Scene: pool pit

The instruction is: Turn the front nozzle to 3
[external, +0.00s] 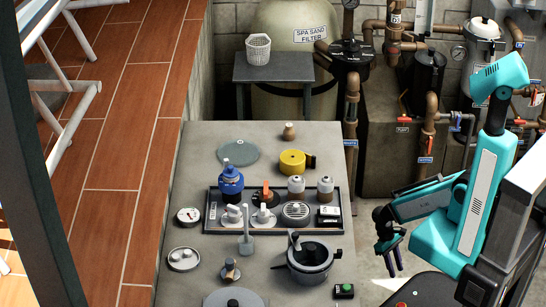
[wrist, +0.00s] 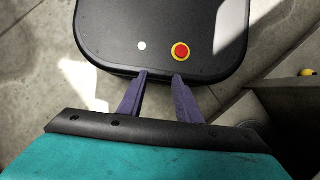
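My gripper (external: 394,262) hangs to the right of the grey table (external: 340,135), past its edge and apart from everything on it. In the wrist view its two purple fingers (wrist: 160,80) are spread with nothing between them. A white fitting (external: 232,214) and a second white fitting (external: 264,214) stand in the dark tray (external: 343,250). In front of the tray stand a grey upright fitting (external: 246,242) and a small brass-coloured fitting (external: 230,270). I cannot tell which is the front nozzle, and no numbers are readable.
A lidded grey pot (external: 309,262) and a green-button box (external: 344,291) lie between my gripper and the small fittings. A blue valve (external: 231,183), yellow part (external: 293,162) and gauge (external: 188,215) are also on the table. Pipes (external: 353,120) stand behind it.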

